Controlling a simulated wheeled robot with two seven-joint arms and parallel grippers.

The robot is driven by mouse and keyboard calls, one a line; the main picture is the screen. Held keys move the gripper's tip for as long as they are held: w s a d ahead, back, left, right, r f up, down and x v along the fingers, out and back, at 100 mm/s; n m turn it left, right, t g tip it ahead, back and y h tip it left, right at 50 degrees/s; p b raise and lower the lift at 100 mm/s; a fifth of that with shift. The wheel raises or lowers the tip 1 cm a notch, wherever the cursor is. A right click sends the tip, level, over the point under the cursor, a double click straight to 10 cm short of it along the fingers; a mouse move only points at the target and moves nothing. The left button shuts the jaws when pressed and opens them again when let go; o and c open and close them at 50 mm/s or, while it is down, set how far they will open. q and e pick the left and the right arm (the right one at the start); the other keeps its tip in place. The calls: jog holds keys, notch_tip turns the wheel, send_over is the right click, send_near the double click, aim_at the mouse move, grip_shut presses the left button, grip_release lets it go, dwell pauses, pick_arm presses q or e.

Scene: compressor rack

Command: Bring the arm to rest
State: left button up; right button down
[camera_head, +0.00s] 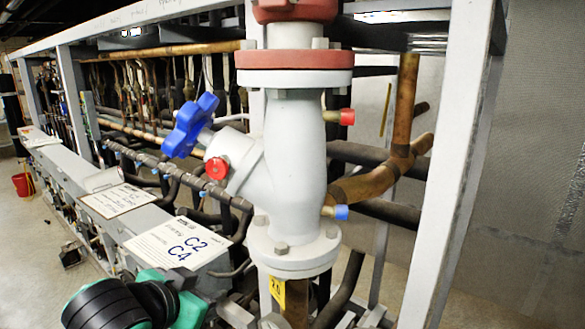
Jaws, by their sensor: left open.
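My left gripper (168,296), black and teal, shows at the bottom left edge of the head view, in front of the rack's lower pipes. It is open, and I see nothing held in it. Its fingertips are partly hidden and cut off by the frame. It appears apart from the grey valve body (295,150) to its right, which stands upright in the middle. A blue star-shaped handwheel (190,125) sticks out from the valve's left side. My right gripper is not in view.
Grey rack posts (455,165) frame the valve and copper pipes (403,110). A sloping grey ledge carries paper labels, the nearest marked C2 and C4 (178,243). A red bucket (23,184) stands on the floor at far left. Open floor lies left of the rack.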

pick_arm(q)
notch_tip(320, 180, down, 12)
jog(key=s+a+n+g, duration=0.1)
jog(key=s+g, duration=0.1)
jog(key=s, duration=0.1)
jog(key=s+a+f+n+g+y, duration=0.2)
jog(key=s+a+f+g, duration=0.1)
jog(key=s+f, duration=0.8)
jog(key=s+a+f+n+g+y, duration=0.1)
jog(key=s+a+f+g, duration=0.25)
jog(key=s+f, duration=0.75)
jog(key=s+a+f+b+x, duration=0.1)
jog(key=s+b+x, duration=0.15)
jog(key=x, duration=1.55)
jog(key=s+f+b+x, duration=0.15)
jog(key=s+x, duration=0.25)
jog(key=x, duration=1.3)
jog(key=s+a+f+g+b, duration=0.1)
jog(key=s+a+f+b, duration=0.1)
jog(key=s+f, duration=0.7)
jog(key=s+a+f+b, duration=0.2)
jog(key=s+f, duration=0.8)
jog(key=f, duration=0.3)
jog(key=shift+s+f+g, duration=0.2)
jog(key=shift+f+g, duration=0.05)
jog(key=shift+g, duration=0.1)
